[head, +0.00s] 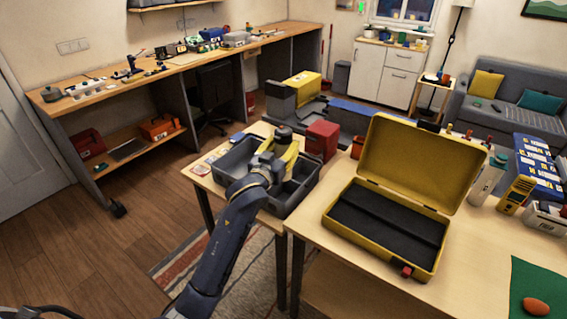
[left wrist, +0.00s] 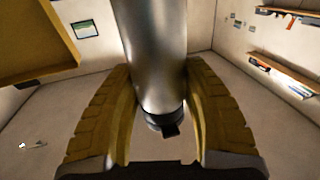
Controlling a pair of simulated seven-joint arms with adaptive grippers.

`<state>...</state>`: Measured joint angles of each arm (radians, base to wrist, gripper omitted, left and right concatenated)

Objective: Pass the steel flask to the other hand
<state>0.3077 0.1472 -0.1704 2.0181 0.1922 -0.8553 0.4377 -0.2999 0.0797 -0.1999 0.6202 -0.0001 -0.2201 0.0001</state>
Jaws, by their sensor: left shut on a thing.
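The steel flask (left wrist: 157,45) fills the upper middle of the left wrist view as a shiny grey cylinder with a dark cap (left wrist: 165,122) at its lower end. My left gripper (head: 288,156) has its yellow fingers shut on the flask, one on each side. In the head view this gripper is over the grey tray on the small table, and I cannot clearly make out the flask there. My right gripper is not in view.
The grey divided tray (head: 236,159) lies below my left gripper. To its right, an open yellow case (head: 420,160) with dark lining stands on the larger table (head: 325,262). A red box (head: 322,140) stands behind the tray. A green mat (head: 530,280) lies at the lower right.

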